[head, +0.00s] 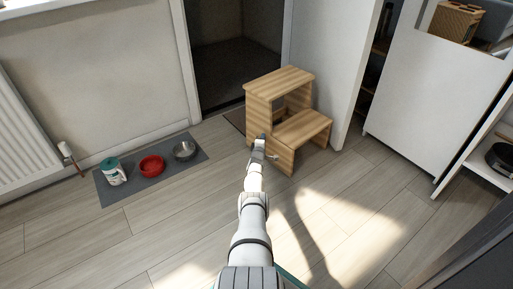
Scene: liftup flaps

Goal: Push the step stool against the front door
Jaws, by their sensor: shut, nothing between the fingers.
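The wooden step stool (302,124) stands upright on the floor at the centre right, with its taller step at the back left and its lower step at the front right. My gripper (262,143) is shut and empty at the stool's left side panel. It overlaps the panel in the picture, and I cannot tell for certain whether it touches. Behind the stool is a dark doorway (232,50) with a pale frame. I see no door leaf that I can clearly name as the front door.
A grey mat (109,194) at the left holds a red bowl (152,166), a metal bowl (184,150) and a white and green container (115,172). A radiator (22,130) is on the left wall. White cabinets (435,85) stand at the right.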

